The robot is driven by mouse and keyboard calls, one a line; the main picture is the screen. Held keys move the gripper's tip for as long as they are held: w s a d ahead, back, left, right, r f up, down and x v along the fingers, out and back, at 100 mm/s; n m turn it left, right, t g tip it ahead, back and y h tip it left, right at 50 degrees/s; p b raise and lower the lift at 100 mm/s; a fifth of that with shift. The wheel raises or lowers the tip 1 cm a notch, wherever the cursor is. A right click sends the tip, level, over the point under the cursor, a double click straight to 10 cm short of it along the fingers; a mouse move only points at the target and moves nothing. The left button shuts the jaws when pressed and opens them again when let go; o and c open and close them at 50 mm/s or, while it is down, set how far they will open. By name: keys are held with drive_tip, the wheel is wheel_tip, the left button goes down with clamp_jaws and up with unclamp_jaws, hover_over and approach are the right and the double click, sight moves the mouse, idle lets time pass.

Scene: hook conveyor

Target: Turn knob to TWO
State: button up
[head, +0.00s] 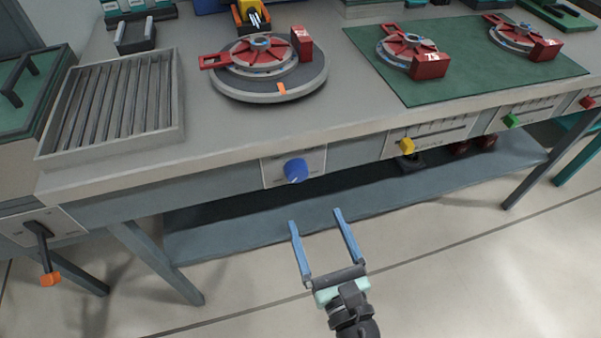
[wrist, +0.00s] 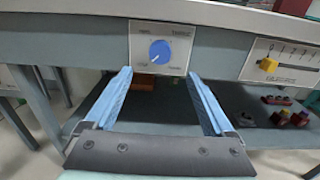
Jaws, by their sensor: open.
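The blue knob (head: 296,170) sits on a pale plate on the front face of the workbench. It also shows in the wrist view (wrist: 160,51), with a light pointer mark toward the plate's lower left. Small labels stand at the plate's corners, too blurred to read. My gripper (head: 315,217) is open and empty, below and in front of the knob, apart from it. In the wrist view my gripper's blue fingers (wrist: 160,72) point forward, one to each side of the knob and a little below it.
A yellow slider (head: 407,145) and a green slider (head: 512,121) are on the bench front to the right. An orange-tipped lever (head: 50,279) hangs at the left. A round turntable (head: 290,94) stands on the bench above the knob. A lower shelf (head: 240,236) runs underneath.

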sight(299, 175)
drive_tip(key=x, duration=1.1)
drive_tip(key=shift+c, duration=0.3)
drive_tip(key=c, duration=1.3)
